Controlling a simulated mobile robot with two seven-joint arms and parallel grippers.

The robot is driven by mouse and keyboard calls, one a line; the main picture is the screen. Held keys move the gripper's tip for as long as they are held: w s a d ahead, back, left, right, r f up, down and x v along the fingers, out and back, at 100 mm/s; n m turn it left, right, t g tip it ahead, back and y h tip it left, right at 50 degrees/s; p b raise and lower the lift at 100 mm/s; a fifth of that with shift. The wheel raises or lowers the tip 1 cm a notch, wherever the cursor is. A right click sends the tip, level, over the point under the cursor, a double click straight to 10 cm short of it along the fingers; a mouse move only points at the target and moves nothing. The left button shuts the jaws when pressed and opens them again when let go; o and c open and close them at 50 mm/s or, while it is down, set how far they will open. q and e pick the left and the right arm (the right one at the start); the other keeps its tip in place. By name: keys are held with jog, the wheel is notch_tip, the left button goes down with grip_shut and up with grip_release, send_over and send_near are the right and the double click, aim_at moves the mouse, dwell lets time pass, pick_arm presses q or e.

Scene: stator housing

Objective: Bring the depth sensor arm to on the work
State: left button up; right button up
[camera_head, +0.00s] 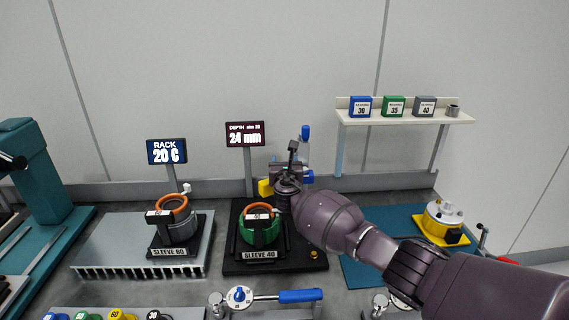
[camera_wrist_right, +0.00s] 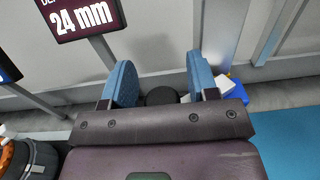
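The depth station has a black base (camera_head: 285,266) labelled SLEEVE 40. A green-ringed work part (camera_head: 246,230) with an orange coil sits on it, with a black bracket in front. Its depth display (camera_head: 245,134) reads 24 mm and also shows in the right wrist view (camera_wrist_right: 82,15). My right gripper (camera_head: 290,182) is at the back right of this station. In the right wrist view its two blue-padded fingers (camera_wrist_right: 160,82) stand apart. A dark round knob (camera_wrist_right: 160,96) shows between them, possibly part of the sensor arm. The sensor arm is largely hidden by my gripper. My left gripper is out of view.
A SLEEVE 60 rack (camera_head: 140,250) stands left, under a 20 C display. A teal press (camera_head: 45,175) is far left. A blue-handled tool (camera_head: 300,296) lies in front. A yellow fixture (camera_head: 441,228) stands right on a teal mat. A shelf (camera_head: 405,117) holds labelled blocks.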

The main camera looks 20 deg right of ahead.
jog(key=shift+s, duration=0.1)
jog(key=shift+s, duration=0.4)
jog(key=s+a+p, duration=0.1)
jog(key=s+a, duration=0.1)
jog(key=s, duration=0.7)
jog(key=shift+s+p, duration=0.35)
